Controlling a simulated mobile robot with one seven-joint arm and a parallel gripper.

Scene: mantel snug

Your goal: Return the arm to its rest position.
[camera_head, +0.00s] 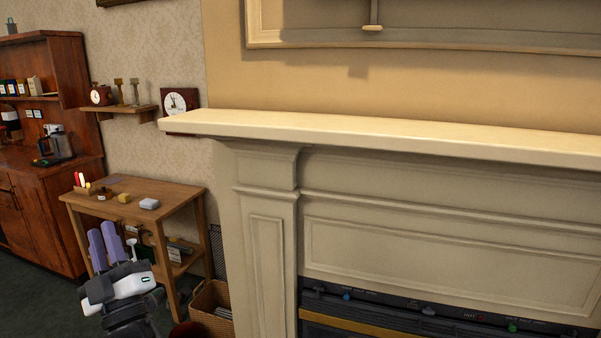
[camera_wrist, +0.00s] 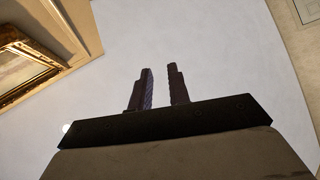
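My gripper (camera_head: 102,229) is at the lower left of the head view, with its two purple fingers pointing up. It appears in front of the small wooden table (camera_head: 169,194). In the wrist view my gripper (camera_wrist: 160,70) has a clear gap between its fingers and nothing in it. Behind the fingers is a plain pale surface that looks like the ceiling. Most of my arm below the wrist is out of view.
A fireplace with a pale mantel shelf (camera_head: 380,133) fills the right. A wicker basket (camera_head: 212,309) stands between table and fireplace. A wooden cabinet (camera_head: 50,190) is at far left. A small wall shelf (camera_head: 119,112) holds a clock. The wrist view shows a gilt picture frame (camera_wrist: 38,50).

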